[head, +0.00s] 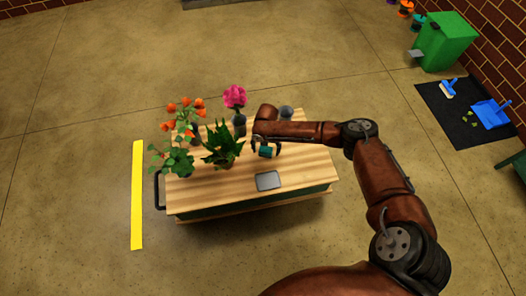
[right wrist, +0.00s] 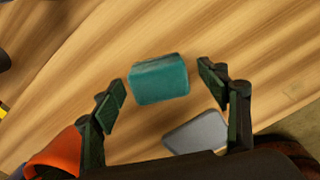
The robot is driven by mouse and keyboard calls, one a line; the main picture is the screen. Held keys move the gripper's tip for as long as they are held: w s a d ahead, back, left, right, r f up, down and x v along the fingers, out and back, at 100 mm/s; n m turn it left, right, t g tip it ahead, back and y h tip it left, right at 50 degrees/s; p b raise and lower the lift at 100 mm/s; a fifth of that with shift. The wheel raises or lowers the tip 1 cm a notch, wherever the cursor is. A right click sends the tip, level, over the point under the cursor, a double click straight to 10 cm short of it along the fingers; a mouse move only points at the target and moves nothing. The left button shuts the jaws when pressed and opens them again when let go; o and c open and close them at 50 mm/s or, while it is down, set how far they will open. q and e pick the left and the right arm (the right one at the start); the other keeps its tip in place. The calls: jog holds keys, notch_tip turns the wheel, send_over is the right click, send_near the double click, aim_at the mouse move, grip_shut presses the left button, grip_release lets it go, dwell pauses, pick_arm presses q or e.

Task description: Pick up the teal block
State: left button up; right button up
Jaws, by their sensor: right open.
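The teal block (head: 265,152) lies on the wooden tabletop (head: 305,170), near its middle, in the head view. In the right wrist view the teal block (right wrist: 159,80) shows whole, between and a little beyond my open fingertips. My right gripper (head: 267,146) is open and reaches over the table at the block. In the wrist view the right gripper (right wrist: 162,85) has a finger on each side, with gaps between the pads and the block. I cannot tell how high the fingers are above the wood. My left gripper is not in view.
A grey plate (head: 268,181) lies on the table in front of the block. Orange flowers (head: 183,118), a leafy green plant (head: 222,146) and a pink flower (head: 235,96) in a dark vase stand to the left. A grey cup (head: 286,112) stands behind my arm.

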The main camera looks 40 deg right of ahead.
jog(key=shift+f, duration=0.15)
jog(key=shift+c, duration=0.2)
jog(key=c, duration=1.2)
